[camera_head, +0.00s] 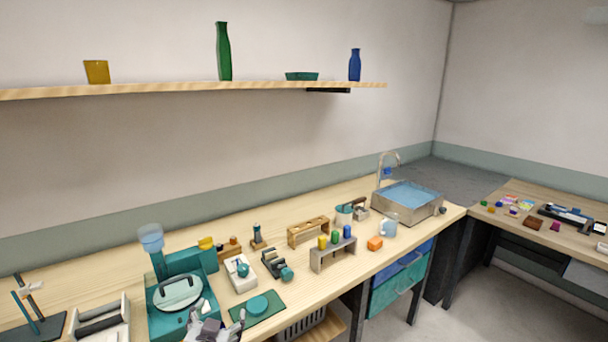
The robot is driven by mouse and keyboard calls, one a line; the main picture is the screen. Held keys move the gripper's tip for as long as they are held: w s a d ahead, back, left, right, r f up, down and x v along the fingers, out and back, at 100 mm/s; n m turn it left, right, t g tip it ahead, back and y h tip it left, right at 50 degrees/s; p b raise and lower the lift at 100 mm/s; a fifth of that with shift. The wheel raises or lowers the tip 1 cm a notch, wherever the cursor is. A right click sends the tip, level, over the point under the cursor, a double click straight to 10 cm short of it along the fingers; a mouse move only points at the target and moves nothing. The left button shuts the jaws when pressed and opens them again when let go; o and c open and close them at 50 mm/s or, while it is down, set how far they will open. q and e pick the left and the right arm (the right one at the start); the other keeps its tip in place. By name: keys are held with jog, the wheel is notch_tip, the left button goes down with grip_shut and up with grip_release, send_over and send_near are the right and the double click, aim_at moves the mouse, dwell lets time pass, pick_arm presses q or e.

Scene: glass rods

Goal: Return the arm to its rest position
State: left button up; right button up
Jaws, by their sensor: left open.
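My left gripper (217,320) shows at the bottom edge, left of the middle, in front of the counter. It is open, and I see nothing between its fingers. The rest of that arm is below the picture. My right gripper is not in view. A grey rack (334,259) stands on the counter to the right of the gripper and well apart from it. Yellow, green and blue rods (335,236) stand upright in it. A wooden rack (308,231) stands behind it.
A teal machine (168,322) stands close left of the gripper, and a green mat with a teal disc (258,305) lies close right. A white device (240,274) stands behind. A sink (437,204) is farther right. A shelf (180,90) hangs above the counter.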

pick_arm(q)
jog(key=s+a+f+g+h, duration=0.1)
jog(key=s+f+g, duration=0.5)
jog(key=s, duration=0.4)
jog(key=s+f+g, duration=0.5)
jog(key=s+f, duration=0.4)
jog(key=s, duration=0.1)
notch_tip(320, 180, down, 33)
jog(key=s, duration=0.3)
jog(key=s+a+f+g, duration=0.1)
jog(key=s+a+f, duration=0.1)
jog(key=s+f, duration=0.7)
jog(key=s+a+f+g, duration=0.1)
jog(key=s+a+f, duration=0.1)
jog(key=s+f, duration=0.8)
jog(key=s, duration=0.3)
jog(key=shift+a+f, duration=0.25)
jog(key=shift+f, duration=0.05)
